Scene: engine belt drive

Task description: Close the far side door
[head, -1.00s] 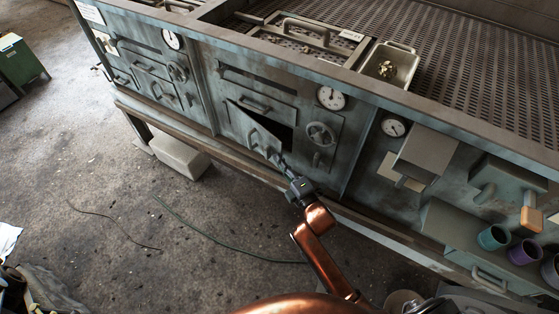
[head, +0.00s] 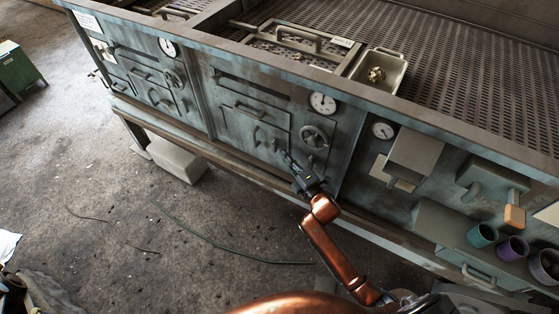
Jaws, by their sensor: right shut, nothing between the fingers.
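The small lower door (head: 243,128) in the middle panel of the grey cabinet lies flush or nearly flush with the front. No dark gap shows around it, and its handle faces out. My right gripper (head: 288,157) is shut and empty, with its fingertips near the door's lower right corner. I cannot tell whether they touch the door. The end of the gripper hides a little of the cabinet front there. My left gripper is not in view.
A handwheel (head: 315,136) and a gauge (head: 323,103) sit right of the door. Boxes jut from the front farther right, near a teal cup (head: 482,236) and a purple cup (head: 513,249). A pale block (head: 178,160) lies on the floor below.

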